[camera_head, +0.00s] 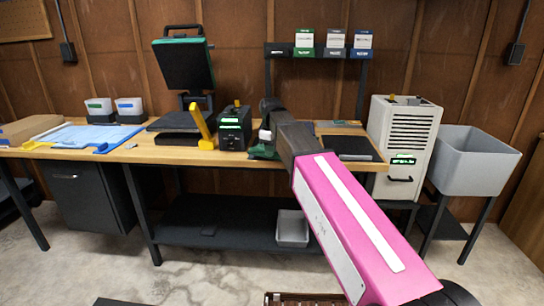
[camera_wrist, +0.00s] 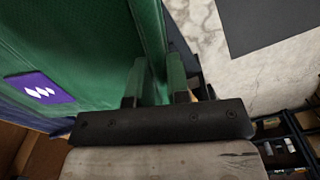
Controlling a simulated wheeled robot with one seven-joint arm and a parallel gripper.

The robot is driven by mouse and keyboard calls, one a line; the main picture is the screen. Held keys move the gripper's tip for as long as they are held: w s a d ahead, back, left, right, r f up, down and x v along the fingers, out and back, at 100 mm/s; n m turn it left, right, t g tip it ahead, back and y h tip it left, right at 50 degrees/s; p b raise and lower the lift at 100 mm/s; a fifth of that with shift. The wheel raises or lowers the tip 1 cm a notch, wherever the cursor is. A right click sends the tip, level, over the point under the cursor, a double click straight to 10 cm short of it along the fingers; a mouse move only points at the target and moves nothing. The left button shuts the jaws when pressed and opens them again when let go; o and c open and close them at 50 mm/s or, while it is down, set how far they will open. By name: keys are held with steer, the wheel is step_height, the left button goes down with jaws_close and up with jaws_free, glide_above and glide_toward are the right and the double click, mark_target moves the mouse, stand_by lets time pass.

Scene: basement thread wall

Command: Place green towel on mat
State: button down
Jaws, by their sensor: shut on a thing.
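My gripper (camera_wrist: 156,84) is shut on a green towel (camera_wrist: 80,50) with a purple label. In the wrist view the green cloth fills the upper left, and a fold of it passes between the fingers. In the head view my arm reaches over the workbench, and a little of the green towel (camera_head: 262,153) shows by the bench top near the arm's end. The fingers are hidden there. A dark flat mat-like piece (camera_head: 356,147) lies at the bench's right end, to the right of my gripper; I cannot tell surely that it is the mat.
The wooden bench (camera_head: 150,152) holds a heat press (camera_head: 184,65), a black box with a green display (camera_head: 234,128), a blue sheet (camera_head: 90,136) and two small bins. A white appliance (camera_head: 402,130) and grey tub (camera_head: 475,160) stand at the right.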

step_height(320, 180, down, 2)
steer(key=shift+f, duration=0.2)
steer(key=c, duration=1.1)
jaws_free()
step_height(320, 180, up, 12)
